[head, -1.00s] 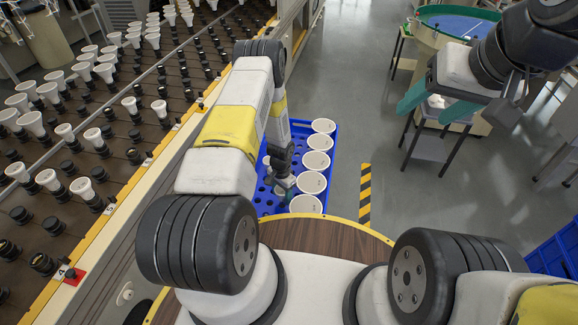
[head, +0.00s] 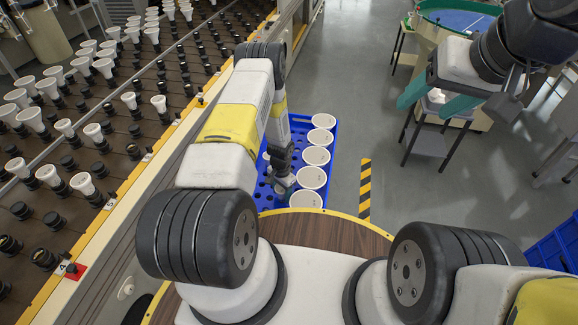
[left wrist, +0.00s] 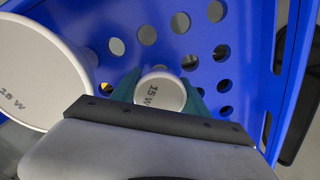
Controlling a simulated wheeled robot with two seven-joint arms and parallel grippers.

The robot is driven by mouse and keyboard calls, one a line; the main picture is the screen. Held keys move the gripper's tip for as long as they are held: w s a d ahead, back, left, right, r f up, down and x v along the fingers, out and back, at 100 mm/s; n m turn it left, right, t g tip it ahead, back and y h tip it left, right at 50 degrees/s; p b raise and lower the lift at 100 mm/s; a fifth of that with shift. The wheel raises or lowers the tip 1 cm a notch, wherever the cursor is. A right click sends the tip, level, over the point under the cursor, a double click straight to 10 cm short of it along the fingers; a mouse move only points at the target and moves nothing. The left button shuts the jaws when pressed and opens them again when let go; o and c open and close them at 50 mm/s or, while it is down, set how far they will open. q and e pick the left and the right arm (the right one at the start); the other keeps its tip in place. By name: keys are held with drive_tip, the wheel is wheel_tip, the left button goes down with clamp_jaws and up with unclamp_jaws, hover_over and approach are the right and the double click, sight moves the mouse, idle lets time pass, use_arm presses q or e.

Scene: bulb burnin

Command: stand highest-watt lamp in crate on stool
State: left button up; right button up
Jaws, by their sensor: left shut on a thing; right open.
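The blue crate (head: 268,199) stands on the floor beyond my base. A row of white round-faced lamps (head: 313,177) stands along its right side. My left gripper (head: 284,187) reaches down into the crate. In the left wrist view its teal fingers (left wrist: 160,82) are shut on a small white lamp (left wrist: 161,96) marked 15 W, seen face-on over the perforated crate floor. A larger lamp (left wrist: 38,75) beside it on the left also seems to read 15 W. My right gripper (head: 436,104) is open and empty, high on the right. The stool is not clearly identifiable; a small dark stand (head: 432,140) shows below that gripper.
A long rack (head: 110,150) with many white lamps and black sockets runs along the left. A round green-rimmed table (head: 455,20) stands at the back right. Another blue crate (head: 555,250) is at the right edge. Grey floor by the striped strip (head: 365,190) is clear.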

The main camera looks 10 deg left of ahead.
use_arm(q)
drive_tip(key=shift+f, duration=1.05)
drive_tip(key=o, duration=1.5)
drive_tip(key=shift+c, duration=0.2)
drive_tip(key=shift+r, duration=3.9)
